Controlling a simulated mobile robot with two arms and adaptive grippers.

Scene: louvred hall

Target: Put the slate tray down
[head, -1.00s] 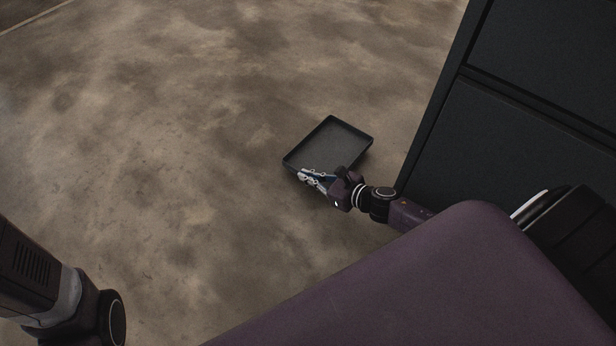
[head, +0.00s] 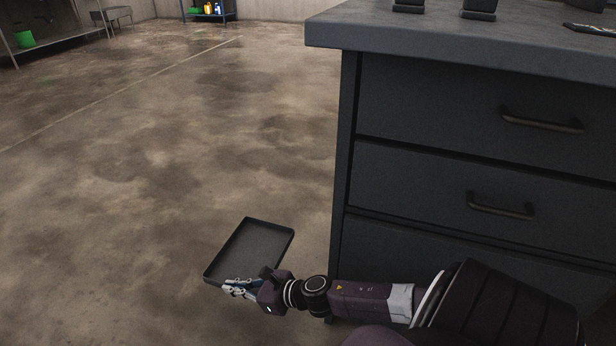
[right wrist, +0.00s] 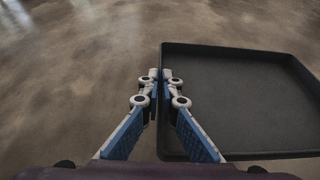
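The slate tray (head: 256,243) is a dark, shallow rectangular tray with a low rim, and it looks empty. In the head view it is left of the drawer cabinet, seen against the floor. My right gripper (head: 233,287) is at the tray's near edge. In the right wrist view, the fingers of my right gripper (right wrist: 160,80) are closed on the left wall of the tray (right wrist: 240,100), one finger on each side. The tray looks roughly level and held over the floor; its exact height I cannot tell. My left gripper is out of view.
A dark drawer cabinet (head: 440,180) with a grey top (head: 440,35) stands at the right, with dark objects on top. The floor (head: 150,170) left of it is clear. Far back are a shelf with bottles (head: 208,12) and a green bucket (head: 25,39).

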